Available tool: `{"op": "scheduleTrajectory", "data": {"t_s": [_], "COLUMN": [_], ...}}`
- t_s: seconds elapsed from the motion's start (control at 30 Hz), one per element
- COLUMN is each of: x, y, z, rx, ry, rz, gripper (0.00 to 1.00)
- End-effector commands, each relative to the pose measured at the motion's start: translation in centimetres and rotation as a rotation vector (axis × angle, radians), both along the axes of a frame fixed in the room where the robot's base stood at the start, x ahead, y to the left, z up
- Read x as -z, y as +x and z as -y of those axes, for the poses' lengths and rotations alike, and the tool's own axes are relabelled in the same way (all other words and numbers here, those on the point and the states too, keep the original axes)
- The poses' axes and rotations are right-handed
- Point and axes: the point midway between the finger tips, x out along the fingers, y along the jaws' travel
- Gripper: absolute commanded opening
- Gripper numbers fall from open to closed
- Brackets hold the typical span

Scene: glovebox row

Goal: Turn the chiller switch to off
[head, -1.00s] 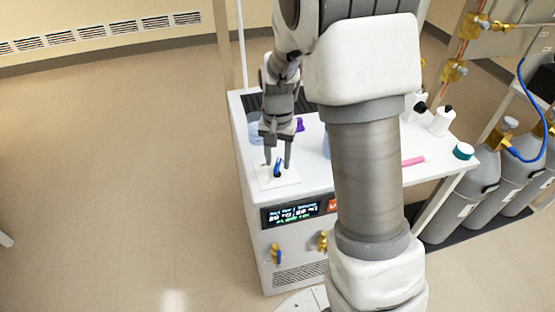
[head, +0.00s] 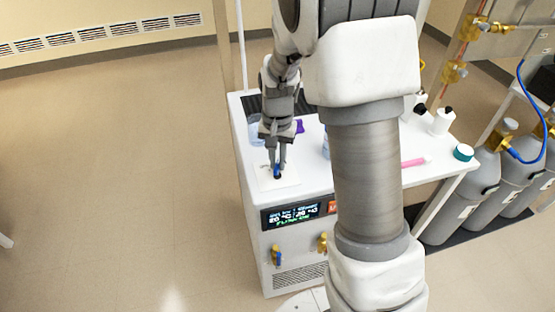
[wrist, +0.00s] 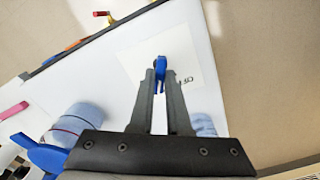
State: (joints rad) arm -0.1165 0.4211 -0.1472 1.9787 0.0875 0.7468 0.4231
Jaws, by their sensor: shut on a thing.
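The chiller (head: 246,183) is a white cabinet with a lit display (head: 292,216) on its front. On its top is a pale square plate (head: 290,180) with a small blue switch handle (head: 277,170). The blue handle also shows in the wrist view (wrist: 160,64), with partly hidden lettering on the plate just right of it. My gripper (head: 277,164) points down over the plate and is shut on the blue handle. In the wrist view its two fingertips (wrist: 160,76) sit on either side of the handle. The lower part of the handle is hidden between the fingers.
Behind my gripper, a clear vessel (head: 255,130) and a purple item (head: 299,126) stand on the chiller top. To the right are a pink item (head: 413,162), a green-capped item (head: 463,152) and white bottles (head: 443,120). Grey gas cylinders (head: 470,184) stand further right. The floor at left is clear.

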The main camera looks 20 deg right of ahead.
Motion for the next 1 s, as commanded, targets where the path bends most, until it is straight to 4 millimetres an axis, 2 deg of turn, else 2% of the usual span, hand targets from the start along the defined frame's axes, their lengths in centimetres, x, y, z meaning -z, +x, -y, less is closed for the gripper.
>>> {"op": "scheduleTrajectory", "data": {"t_s": [0.7,1.0], "x": [0.01,0.03], "y": [-0.01,-0.02], "z": [-0.08,-0.13], "rx": [-0.413,-0.499], "ry": [0.001,0.001], "rz": [-0.002,-0.003], "gripper": [0.0,0.0]}}
